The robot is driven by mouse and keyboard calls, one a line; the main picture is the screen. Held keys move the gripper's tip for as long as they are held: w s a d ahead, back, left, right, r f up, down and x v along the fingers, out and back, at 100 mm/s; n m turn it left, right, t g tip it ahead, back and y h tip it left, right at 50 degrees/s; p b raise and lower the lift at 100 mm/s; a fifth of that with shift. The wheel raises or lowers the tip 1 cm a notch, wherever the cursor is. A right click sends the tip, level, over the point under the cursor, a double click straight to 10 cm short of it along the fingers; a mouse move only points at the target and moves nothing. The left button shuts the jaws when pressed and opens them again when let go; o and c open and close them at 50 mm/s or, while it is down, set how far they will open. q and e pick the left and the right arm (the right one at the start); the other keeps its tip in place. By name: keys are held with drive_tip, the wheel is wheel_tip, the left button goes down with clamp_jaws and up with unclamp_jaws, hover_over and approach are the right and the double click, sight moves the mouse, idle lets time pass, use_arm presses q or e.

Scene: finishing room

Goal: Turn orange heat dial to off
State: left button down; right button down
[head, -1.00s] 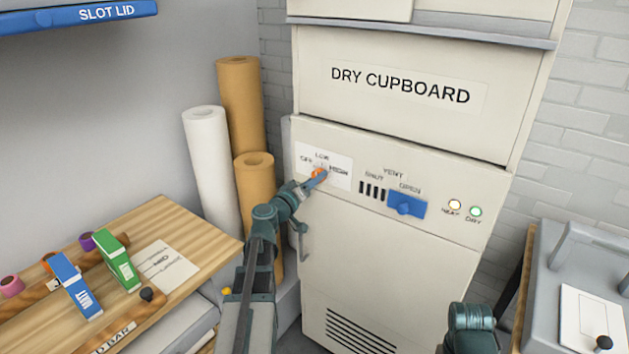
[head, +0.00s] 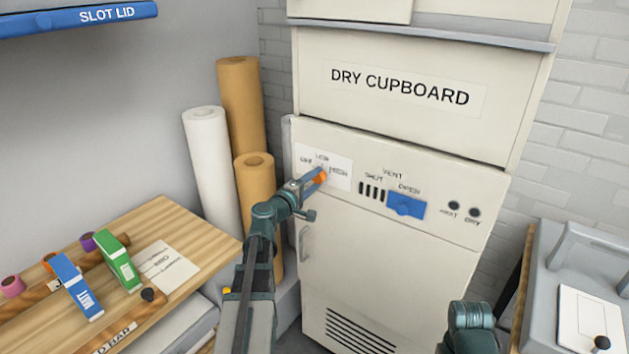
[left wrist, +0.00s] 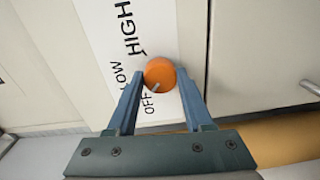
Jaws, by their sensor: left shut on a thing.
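The orange heat dial (head: 322,176) is on a white label at the upper left of the dry cupboard's panel (head: 440,228). In the left wrist view the dial (left wrist: 160,72) sits between the fingertips of my left gripper (left wrist: 160,78), which is shut on it. The dial's grey pointer mark faces the OFF lettering (left wrist: 150,100). LOW and HIGH are printed further around the label. In the head view my left gripper (head: 316,182) partly covers the dial. The fingers of my right gripper are out of view.
A blue vent slider (head: 406,205) is at the OPEN end. The heat lamp (head: 454,205) and dry lamp (head: 474,212) are dark. Paper rolls (head: 205,165) stand left of the cupboard, and a wooden bench (head: 190,228) is at the left.

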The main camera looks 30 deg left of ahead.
use_arm(q)
drive_tip(key=shift+n, duration=1.1)
drive_tip(key=shift+c, duration=1.5)
unclamp_jaws()
drive_tip(key=shift+s, duration=0.15)
